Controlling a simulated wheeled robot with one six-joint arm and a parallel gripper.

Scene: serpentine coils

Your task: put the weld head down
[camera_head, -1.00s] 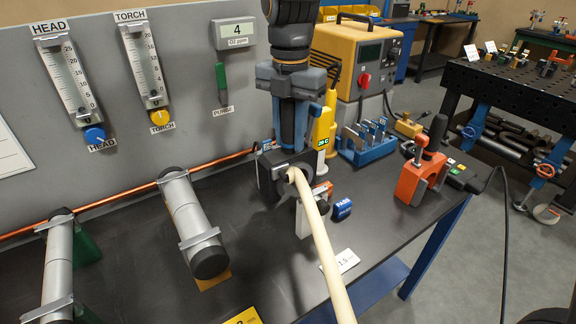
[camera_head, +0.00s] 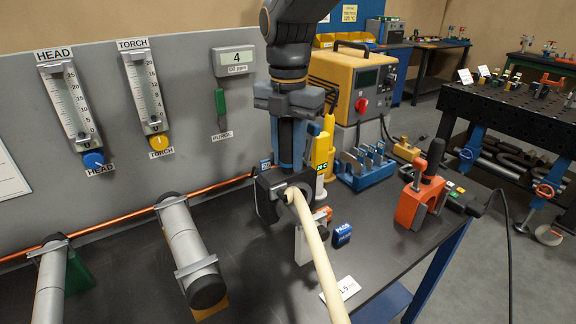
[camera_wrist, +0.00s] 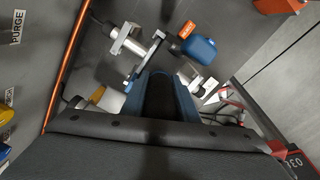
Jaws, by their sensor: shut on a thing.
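The weld head (camera_head: 267,197) is a dark, block-like tool with a thick cream hose (camera_head: 312,238) running from it toward the front. It is in the middle of the head view, just above or at the black bench top; I cannot tell whether it touches. My gripper (camera_head: 291,168) points down and is shut on the weld head. In the wrist view the blue fingers (camera_wrist: 186,105) flank a dark part of it. A white block with an orange top (camera_head: 303,245) stands just behind the hose, partly hidden by it.
Steel tubes in clamps (camera_head: 188,240) lie to the left, with a copper pipe (camera_head: 130,212) behind. Bare bench (camera_head: 250,270) lies between tubes and hose.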

